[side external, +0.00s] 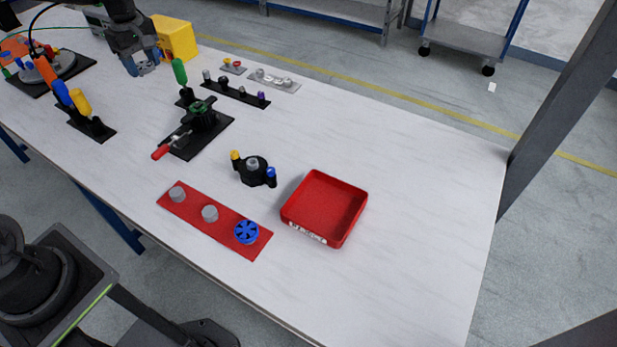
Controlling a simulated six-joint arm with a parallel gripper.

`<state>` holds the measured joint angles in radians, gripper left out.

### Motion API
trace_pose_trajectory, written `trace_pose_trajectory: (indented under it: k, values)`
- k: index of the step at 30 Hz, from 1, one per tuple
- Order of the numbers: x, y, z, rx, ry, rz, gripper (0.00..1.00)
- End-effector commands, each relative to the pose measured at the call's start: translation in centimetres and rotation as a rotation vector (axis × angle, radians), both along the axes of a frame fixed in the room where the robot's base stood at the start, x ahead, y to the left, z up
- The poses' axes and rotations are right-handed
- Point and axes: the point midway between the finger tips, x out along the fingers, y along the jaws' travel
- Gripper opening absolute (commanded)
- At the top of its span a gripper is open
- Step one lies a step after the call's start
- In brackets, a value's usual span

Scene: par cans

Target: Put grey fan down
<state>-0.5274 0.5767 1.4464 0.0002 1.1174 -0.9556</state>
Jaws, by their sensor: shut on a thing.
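My gripper (147,70) is at the upper left, in front of the yellow box and above the back part of the table. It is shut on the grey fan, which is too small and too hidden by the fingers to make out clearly. A red plate (185,209) lies near the table's front edge. It has grey posts at its left (177,194) and middle (210,213), both bare on top. A blue fan (246,231) sits at its right end.
A red tray (325,204), apparently empty, stands right of the plate. A black part (253,171) with yellow and blue ends is behind it. A clamp fixture (200,120), screwdriver stand (92,127) and yellow box (174,38) stand farther left. The table's right side is clear.

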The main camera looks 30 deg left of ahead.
Motion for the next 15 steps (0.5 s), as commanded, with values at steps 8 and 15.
trace_pose_trajectory:
  k: [8, 15]
  values:
    - [3.5, -12.4, -3.1, -0.002, 0.005, -0.471, 0.29]
    - [3.7, -24.6, -5.9, -0.002, 0.004, -0.931, 0.29]
